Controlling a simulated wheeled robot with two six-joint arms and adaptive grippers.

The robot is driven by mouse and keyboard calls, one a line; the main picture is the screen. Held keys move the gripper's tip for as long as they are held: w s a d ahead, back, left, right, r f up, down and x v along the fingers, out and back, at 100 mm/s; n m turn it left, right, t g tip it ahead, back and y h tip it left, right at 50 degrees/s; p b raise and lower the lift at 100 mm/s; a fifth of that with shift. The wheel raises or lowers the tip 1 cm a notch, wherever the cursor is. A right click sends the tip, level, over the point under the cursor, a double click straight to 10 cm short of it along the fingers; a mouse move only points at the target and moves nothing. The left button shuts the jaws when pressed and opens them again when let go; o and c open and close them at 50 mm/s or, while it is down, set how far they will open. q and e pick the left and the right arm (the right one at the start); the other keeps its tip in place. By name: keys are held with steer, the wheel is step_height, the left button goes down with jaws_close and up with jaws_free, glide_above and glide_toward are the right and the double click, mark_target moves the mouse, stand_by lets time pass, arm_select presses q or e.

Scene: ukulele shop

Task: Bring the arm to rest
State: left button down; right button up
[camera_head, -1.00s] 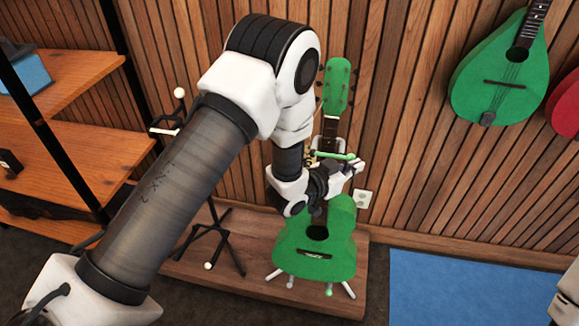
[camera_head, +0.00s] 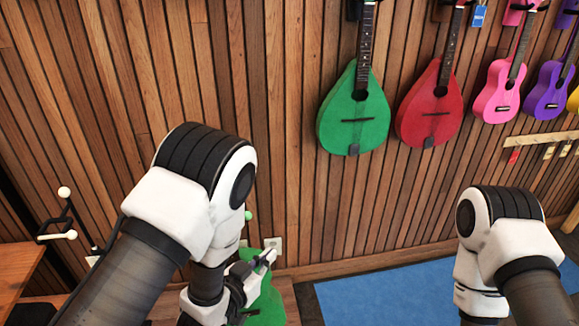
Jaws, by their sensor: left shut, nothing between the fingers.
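My left arm comes in from the lower left, bends at a black-and-white joint and reaches down. Its gripper (camera_head: 264,257) is shut and empty. It shows in front of the green guitar (camera_head: 266,302), whose body is mostly hidden behind my arm; I cannot tell whether they touch. My right arm stands at the lower right, bent with its joint up and its lower part pointing down; its gripper is out of the picture.
A green teardrop-shaped instrument (camera_head: 352,118) and a red one (camera_head: 430,112) hang on the slatted wall. Pink (camera_head: 498,98) and purple (camera_head: 547,97) ukuleles hang further right. A blue mat (camera_head: 400,292) lies between my arms. A wooden shelf (camera_head: 18,262) is at the lower left.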

arm_select(q)
steer(key=s+a+f+n+g+y+p, duration=0.1)
steer(key=s+a+f+n+g+y, duration=0.5)
steer(key=s+a+f, duration=0.9)
steer(key=s+f+g, duration=0.4)
steer(key=s+g, duration=0.4)
steer(key=s, duration=0.6)
steer(key=shift+s+a+f+m+y, duration=0.2)
steer(key=shift+a+m+y, duration=0.1)
steer(key=shift+a, duration=0.15)
